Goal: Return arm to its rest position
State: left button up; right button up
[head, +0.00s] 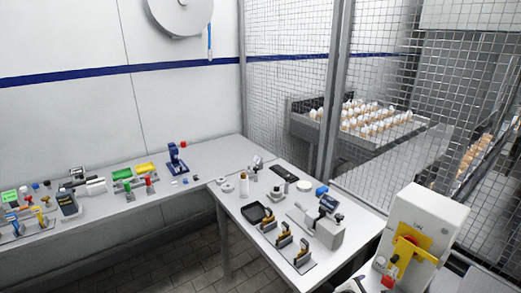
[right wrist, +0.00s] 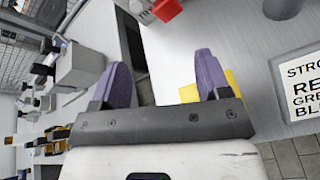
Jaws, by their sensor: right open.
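My right gripper (right wrist: 162,68) shows in the right wrist view with two purple fingers spread apart. Nothing is held between them. Beyond the fingers is a grey surface with a dark slot-like area. A yellow part (right wrist: 233,82) lies behind the right finger and is partly hidden by it. Neither of my grippers can be made out in the head view.
A grey cabinet (head: 425,225) with a yellow and red switch (head: 408,250) stands at the right. The near table (head: 345,255) holds a black tray (head: 258,215) and several yellow-black items (head: 284,240). Wire mesh (head: 290,100) closes off the back. A printed sign (right wrist: 303,85) is at right.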

jog(key=s+a+r+m+t+y, duration=0.4)
jog(key=a+r+m+y, duration=0.45)
jog(key=m, duration=0.65)
jog(key=s+f+m+g+y, duration=0.1)
jog(key=s+f+g, duration=0.2)
jog(key=s+f, duration=0.55)
jog(key=s+f+m+g+y, duration=0.15)
jog(key=s+f, duration=0.25)
jog(key=s, duration=1)
jog(key=s+f+m+g, duration=0.1)
jog(key=s+f+g, duration=0.35)
jog(key=s, duration=0.75)
notch_tip(320, 180, up, 34)
jog(key=t+p, duration=0.1)
jog(key=p, duration=3.5)
jog(key=shift+s+a+f, duration=0.2)
jog(key=shift+f, duration=0.05)
jog(key=shift+n, duration=0.25)
